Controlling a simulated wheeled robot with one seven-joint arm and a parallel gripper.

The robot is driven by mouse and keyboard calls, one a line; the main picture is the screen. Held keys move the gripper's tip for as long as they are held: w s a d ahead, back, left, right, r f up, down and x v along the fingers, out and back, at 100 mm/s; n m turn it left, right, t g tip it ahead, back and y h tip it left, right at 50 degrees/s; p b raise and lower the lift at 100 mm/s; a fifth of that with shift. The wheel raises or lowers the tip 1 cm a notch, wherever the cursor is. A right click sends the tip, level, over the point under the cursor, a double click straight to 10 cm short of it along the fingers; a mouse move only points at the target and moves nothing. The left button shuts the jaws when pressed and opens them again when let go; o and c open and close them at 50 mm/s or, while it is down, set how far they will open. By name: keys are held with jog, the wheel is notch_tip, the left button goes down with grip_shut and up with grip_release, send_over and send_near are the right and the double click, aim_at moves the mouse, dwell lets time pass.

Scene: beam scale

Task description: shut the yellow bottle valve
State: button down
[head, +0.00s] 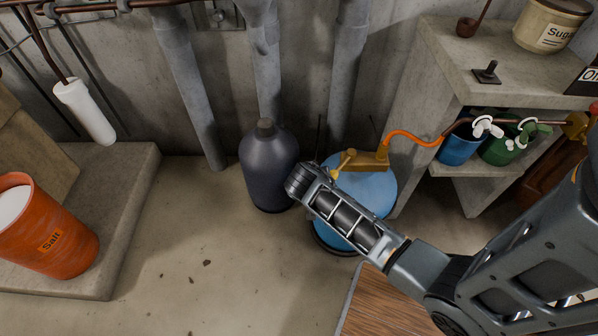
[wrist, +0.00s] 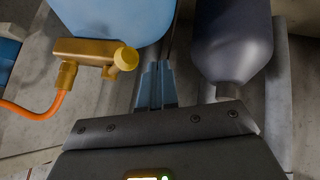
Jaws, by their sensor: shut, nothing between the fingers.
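The yellow bottle valve (head: 368,162) is a brass-coloured block on top of the blue gas bottle (head: 374,190), with a small round-ended knob on its left and an orange hose at its right. In the wrist view the valve (wrist: 92,52) lies left of my fingers, its round knob facing them. My gripper (wrist: 155,88) is shut and empty, pointing between the blue bottle (wrist: 110,15) and a dark grey bottle (wrist: 233,45). It is apart from the valve in the wrist view. In the head view my arm covers part of the blue bottle and the fingertips are hidden.
The dark grey bottle (head: 268,165) stands close to the left of the blue one. Pipes (head: 265,60) run down the wall behind. A concrete shelf (head: 455,60) with blue and green containers stands at right. An orange salt bucket (head: 48,235) is at left. The middle floor is clear.

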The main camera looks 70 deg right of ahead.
jog(key=w+r+m+g+y+b, duration=0.2)
jog(key=w+r+m+g+y, duration=0.15)
jog(key=w+m+g, duration=0.5)
jog(key=s+d+f+t, duration=0.1)
jog(key=s+d+f, duration=0.3)
jog(key=s, duration=0.3)
jog(key=shift+s+f+p, duration=0.3)
jog(key=shift+s+f, duration=0.05)
jog(key=shift+f, duration=0.55)
jog(key=shift+d, duration=0.1)
